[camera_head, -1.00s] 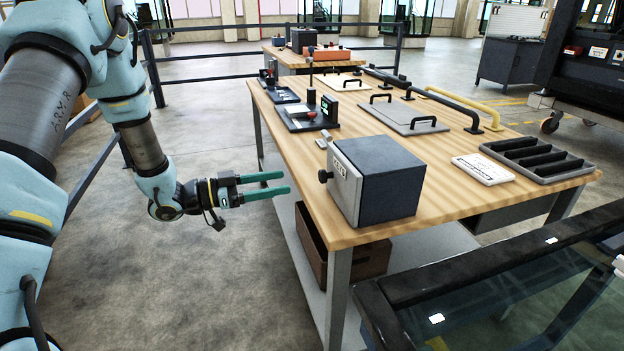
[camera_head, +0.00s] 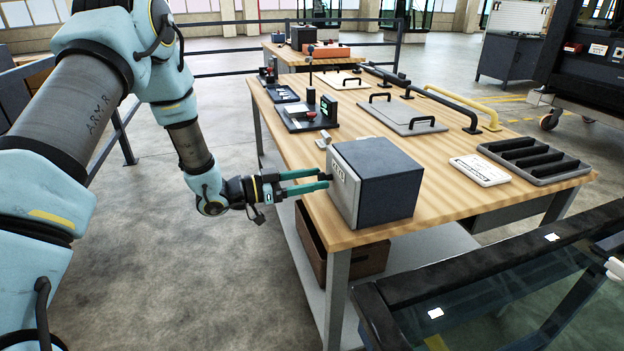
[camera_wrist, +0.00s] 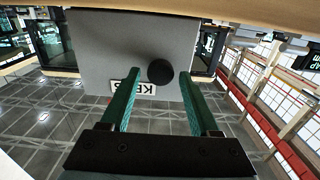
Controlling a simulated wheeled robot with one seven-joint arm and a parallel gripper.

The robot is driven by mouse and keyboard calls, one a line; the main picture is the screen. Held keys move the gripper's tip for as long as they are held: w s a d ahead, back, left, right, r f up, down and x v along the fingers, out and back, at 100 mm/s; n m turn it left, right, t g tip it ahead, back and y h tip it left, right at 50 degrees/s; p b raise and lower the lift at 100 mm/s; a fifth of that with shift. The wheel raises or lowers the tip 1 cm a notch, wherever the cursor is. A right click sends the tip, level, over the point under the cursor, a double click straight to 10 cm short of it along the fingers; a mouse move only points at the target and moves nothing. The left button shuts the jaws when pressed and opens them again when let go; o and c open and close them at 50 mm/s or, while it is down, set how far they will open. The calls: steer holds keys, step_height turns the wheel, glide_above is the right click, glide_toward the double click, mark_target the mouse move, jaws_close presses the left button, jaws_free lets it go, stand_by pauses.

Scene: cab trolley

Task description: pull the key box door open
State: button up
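The key box (camera_head: 378,188) is a dark box with a light grey door (camera_head: 344,190) on its left side, standing near the table's front left corner. The door looks shut. In the wrist view the door (camera_wrist: 100,50) fills the upper middle, with a "KEYS" label (camera_wrist: 148,88) upside down and a round black knob (camera_wrist: 160,72). My gripper (camera_head: 328,180) is at the door, its green fingers pointing at it. In the wrist view my gripper (camera_wrist: 157,85) is open, with the knob between the finger lines near the tips. I cannot tell whether either finger touches it.
The wooden table (camera_head: 290,220) also holds a grey plate with handles (camera_head: 402,115), a white label card (camera_head: 480,170), a black slotted tray (camera_head: 535,160) and a device with a red button (camera_head: 305,115). A dark-framed glass panel (camera_head: 480,300) stands at the front right.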

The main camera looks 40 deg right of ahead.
jaws_close()
stand_by(1.2)
